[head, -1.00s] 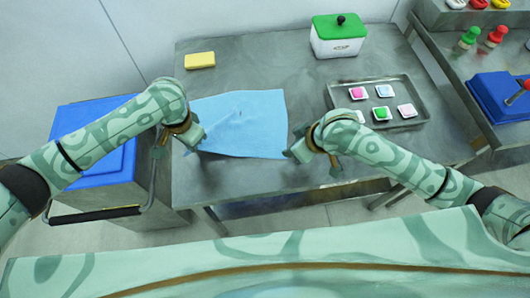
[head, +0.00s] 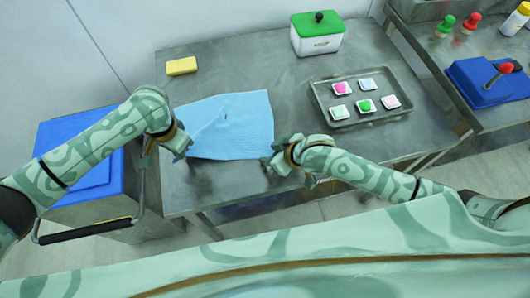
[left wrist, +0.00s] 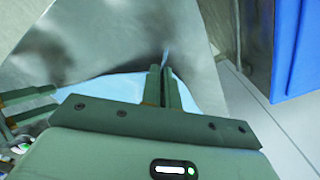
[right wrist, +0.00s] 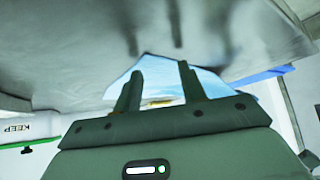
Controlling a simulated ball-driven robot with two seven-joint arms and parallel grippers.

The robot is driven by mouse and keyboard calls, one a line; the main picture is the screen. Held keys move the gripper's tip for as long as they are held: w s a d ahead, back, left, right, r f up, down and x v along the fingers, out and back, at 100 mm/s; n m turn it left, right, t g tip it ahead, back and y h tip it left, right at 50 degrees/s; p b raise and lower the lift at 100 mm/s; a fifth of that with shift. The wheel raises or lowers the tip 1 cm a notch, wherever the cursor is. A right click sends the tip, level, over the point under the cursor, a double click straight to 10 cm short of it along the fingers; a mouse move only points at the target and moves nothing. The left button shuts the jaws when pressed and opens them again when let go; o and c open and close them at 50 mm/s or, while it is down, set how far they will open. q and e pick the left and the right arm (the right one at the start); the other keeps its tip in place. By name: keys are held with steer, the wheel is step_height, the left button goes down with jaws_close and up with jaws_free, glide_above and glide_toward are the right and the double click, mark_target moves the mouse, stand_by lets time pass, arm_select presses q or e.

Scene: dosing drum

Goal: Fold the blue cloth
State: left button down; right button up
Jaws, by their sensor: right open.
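The blue cloth (head: 232,130) lies spread on the metal table, with a small crease near its middle. My left gripper (head: 182,152) is at its near left corner. In the left wrist view its fingers (left wrist: 165,72) are close together with a sliver of blue between the tips, and more cloth (left wrist: 120,86) lies beyond. My right gripper (head: 268,161) is at the near right corner. In the right wrist view its fingers (right wrist: 160,70) stand apart and the cloth (right wrist: 153,63) shows between and beyond them; whether they touch it is unclear.
A yellow sponge (head: 181,66) lies at the back left of the table (head: 250,65). A white box with a green lid (head: 317,38) stands at the back. A tray (head: 345,83) with several small coloured dishes is on the right. A blue bin (head: 85,160) stands left of the table.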

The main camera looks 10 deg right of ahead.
steer(key=shift+w+a+f, duration=0.15)
steer(key=shift+f, duration=0.05)
steer(key=shift+f, duration=0.1)
steer(key=shift+c, duration=0.3)
steer(key=shift+f, duration=0.1)
jaws_close()
steer(key=shift+r, duration=2.6)
